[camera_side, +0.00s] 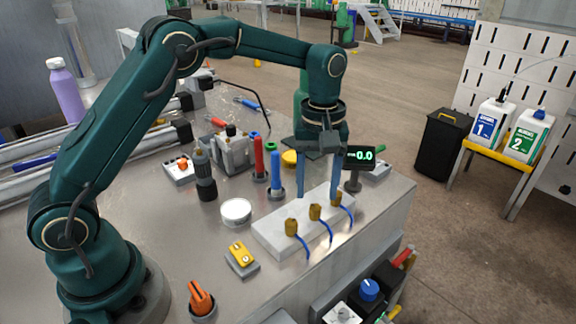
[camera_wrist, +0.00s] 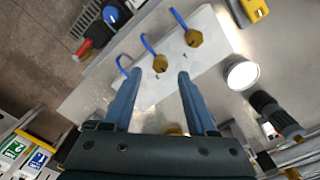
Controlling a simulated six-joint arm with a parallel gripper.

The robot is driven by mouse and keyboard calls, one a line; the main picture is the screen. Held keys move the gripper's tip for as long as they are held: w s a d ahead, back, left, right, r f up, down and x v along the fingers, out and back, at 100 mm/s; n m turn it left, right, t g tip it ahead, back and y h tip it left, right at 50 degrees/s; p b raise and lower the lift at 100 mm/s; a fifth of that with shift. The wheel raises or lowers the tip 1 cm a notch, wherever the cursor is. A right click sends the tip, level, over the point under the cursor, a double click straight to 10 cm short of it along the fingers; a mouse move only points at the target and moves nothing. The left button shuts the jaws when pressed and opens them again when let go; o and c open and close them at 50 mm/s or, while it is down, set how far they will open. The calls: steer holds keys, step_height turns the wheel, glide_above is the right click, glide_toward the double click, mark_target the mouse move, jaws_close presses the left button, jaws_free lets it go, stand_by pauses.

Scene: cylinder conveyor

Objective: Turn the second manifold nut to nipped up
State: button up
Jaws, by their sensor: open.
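The manifold (camera_side: 272,236) is a pale block on the bench. It carries three brass hex nuts in a row, each with a blue hose. The middle nut (camera_side: 315,212) also shows in the wrist view (camera_wrist: 160,63). The near nut (camera_side: 291,227) and the far nut (camera_side: 337,198) stand on either side of it; my left finger seems to hide the far one in the wrist view. My gripper (camera_side: 318,194) points down over the manifold, open and empty. In the wrist view, the middle nut appears between and slightly beyond the fingertips (camera_wrist: 159,74); I see no contact.
A small display (camera_side: 361,156) reading 0.0 stands behind the manifold. Red (camera_side: 259,160) and blue (camera_side: 276,172) upright handles, a white round dish (camera_side: 237,212) and a yellow block (camera_side: 241,254) stand to the left. The bench's front edge lies close to the hoses.

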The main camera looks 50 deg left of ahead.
mark_target(315, 207)
steer(key=shift+f, duration=2)
jaws_close()
